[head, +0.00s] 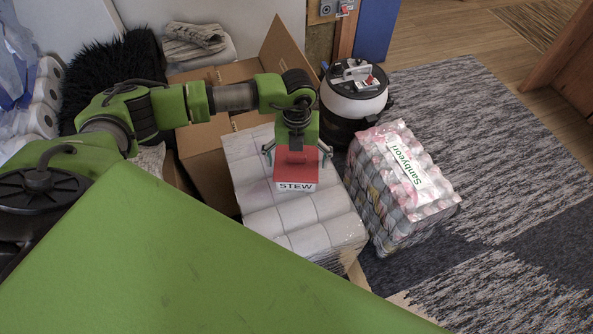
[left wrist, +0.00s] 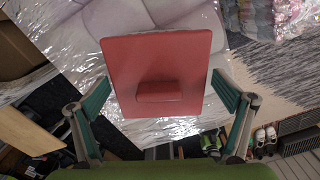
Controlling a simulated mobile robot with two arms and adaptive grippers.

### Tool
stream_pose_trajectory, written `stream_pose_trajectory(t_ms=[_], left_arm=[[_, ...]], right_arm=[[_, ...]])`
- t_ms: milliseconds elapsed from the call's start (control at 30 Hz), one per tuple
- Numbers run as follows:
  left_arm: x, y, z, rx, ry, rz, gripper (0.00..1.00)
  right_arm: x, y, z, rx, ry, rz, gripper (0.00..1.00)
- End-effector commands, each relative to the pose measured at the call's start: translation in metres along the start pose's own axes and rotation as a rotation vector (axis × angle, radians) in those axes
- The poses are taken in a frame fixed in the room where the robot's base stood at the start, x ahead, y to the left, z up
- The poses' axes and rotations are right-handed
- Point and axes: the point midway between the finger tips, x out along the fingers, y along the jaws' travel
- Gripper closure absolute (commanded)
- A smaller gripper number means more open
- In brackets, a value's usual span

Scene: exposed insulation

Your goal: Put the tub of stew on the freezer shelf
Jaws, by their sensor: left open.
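The tub of stew (head: 296,170) has a red lid and a white front marked STEW. It sits on a plastic-wrapped pack of white rolls (head: 305,222). In the left wrist view the tub's red lid (left wrist: 160,70) with its raised block fills the middle. My left gripper (head: 296,155) points down over the tub in the head view. Its fingers (left wrist: 165,115) stand apart on either side of the lid in the left wrist view, with gaps visible beside it. My right gripper is not in view. No freezer shelf is visible.
A wrapped pack of cans labelled Sanbyeori (head: 400,185) stands to the right of the rolls. A black and white vacuum (head: 352,100) stands behind it. An open cardboard box (head: 215,140) is behind the rolls. The patterned rug (head: 500,140) at right is mostly clear.

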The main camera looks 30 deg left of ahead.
Motion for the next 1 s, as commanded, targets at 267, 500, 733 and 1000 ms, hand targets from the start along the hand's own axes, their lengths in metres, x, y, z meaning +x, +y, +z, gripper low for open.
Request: stream_pose_trajectory(t_ms=[267,500,733,1000], left_arm=[[0.036,0.001,0.000,0.000,0.000,0.000,0.06],[0.034,0.001,0.000,0.000,0.000,0.000,0.11],[0.033,0.001,0.000,0.000,-0.002,-0.002,0.60],[0.032,0.001,0.000,0.000,-0.001,-0.001,0.66]], right_arm=[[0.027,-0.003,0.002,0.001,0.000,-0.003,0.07],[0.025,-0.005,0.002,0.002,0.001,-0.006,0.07],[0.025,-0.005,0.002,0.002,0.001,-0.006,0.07],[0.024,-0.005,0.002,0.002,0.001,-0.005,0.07]])
